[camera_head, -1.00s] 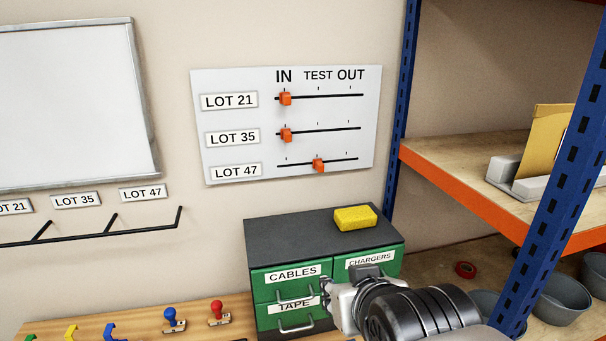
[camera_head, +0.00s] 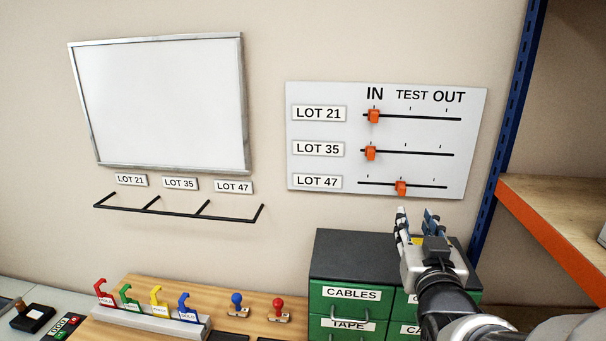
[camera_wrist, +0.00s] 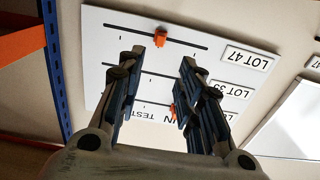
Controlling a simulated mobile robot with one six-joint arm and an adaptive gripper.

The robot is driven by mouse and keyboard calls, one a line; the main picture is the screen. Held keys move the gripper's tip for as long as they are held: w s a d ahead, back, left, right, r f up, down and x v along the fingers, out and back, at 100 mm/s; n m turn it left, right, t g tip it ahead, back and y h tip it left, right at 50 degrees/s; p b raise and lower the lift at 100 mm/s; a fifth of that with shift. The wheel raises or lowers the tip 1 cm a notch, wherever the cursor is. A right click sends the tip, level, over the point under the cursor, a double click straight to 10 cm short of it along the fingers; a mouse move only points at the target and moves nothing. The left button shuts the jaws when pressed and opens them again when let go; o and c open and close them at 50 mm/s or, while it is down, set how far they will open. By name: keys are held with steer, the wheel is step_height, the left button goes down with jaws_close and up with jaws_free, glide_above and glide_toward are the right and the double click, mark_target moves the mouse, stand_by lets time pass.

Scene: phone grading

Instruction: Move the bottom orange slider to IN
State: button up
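The slider board (camera_head: 470,150) hangs on the wall with three black tracks marked IN, TEST and OUT. The bottom orange slider (camera_head: 401,188), on the LOT 47 track, sits near the TEST tick, between IN and OUT. It also shows in the wrist view (camera_wrist: 160,37), where the board appears upside down. The LOT 21 slider (camera_head: 373,116) and the LOT 35 slider (camera_head: 370,153) sit at the IN end. My gripper (camera_head: 417,213) is below and slightly right of the bottom slider, pointing up, and appears apart from it. Its fingers (camera_wrist: 160,65) are spread with nothing between them.
Below the board stands a green drawer cabinet (camera_head: 347,265) with a dark top. A blue upright (camera_head: 512,110) and an orange-edged shelf (camera_head: 545,215) are on the right. A whiteboard (camera_head: 160,105) and a black hook rail (camera_head: 180,211) are left. The wall before the board is clear.

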mark_target(402, 192)
steer(key=w+d, duration=0.1)
steer(key=w, duration=0.3)
steer(key=w+p, duration=0.1)
steer(key=w, duration=0.4)
steer(key=w+d+p, duration=0.1)
steer(key=w, duration=0.3)
steer(key=shift+w+d, duration=0.3)
steer(key=shift+d, duration=0.05)
steer(key=shift+c, duration=0.4)
jaws_close()
